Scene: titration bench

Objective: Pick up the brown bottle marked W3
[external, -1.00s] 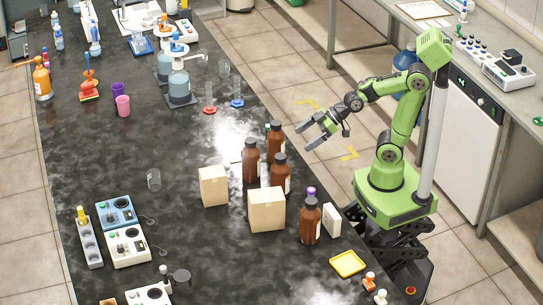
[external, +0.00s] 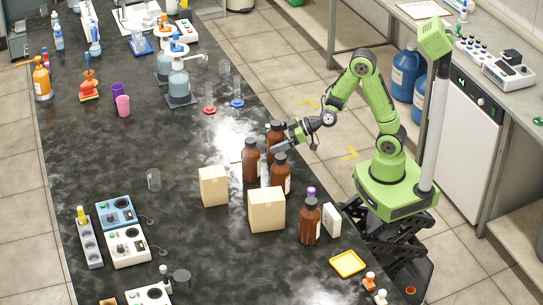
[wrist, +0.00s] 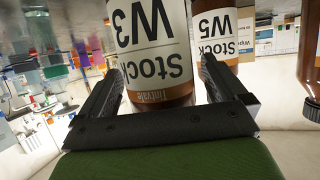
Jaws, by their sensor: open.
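The brown bottle marked W3 (external: 275,131) stands upright on the dark bench, at the back of a cluster of brown bottles. In the wrist view, which is upside down, its white "Stock W3" label (wrist: 152,45) fills the space ahead, between the fingers. My gripper (external: 279,138) is open at the bottle, reaching in from the right. In the wrist view my gripper (wrist: 162,70) has one finger on each side of the bottle. Contact cannot be told. Part of the bottle is hidden by the gripper in the external view.
A bottle labelled W5 (wrist: 213,45) stands close behind W3, to the right in the wrist view. Two brown bottles (external: 251,162) (external: 281,178) stand close by in the external view. Another brown bottle (external: 310,222) and two cardboard boxes (external: 266,212) (external: 213,188) are nearer the camera.

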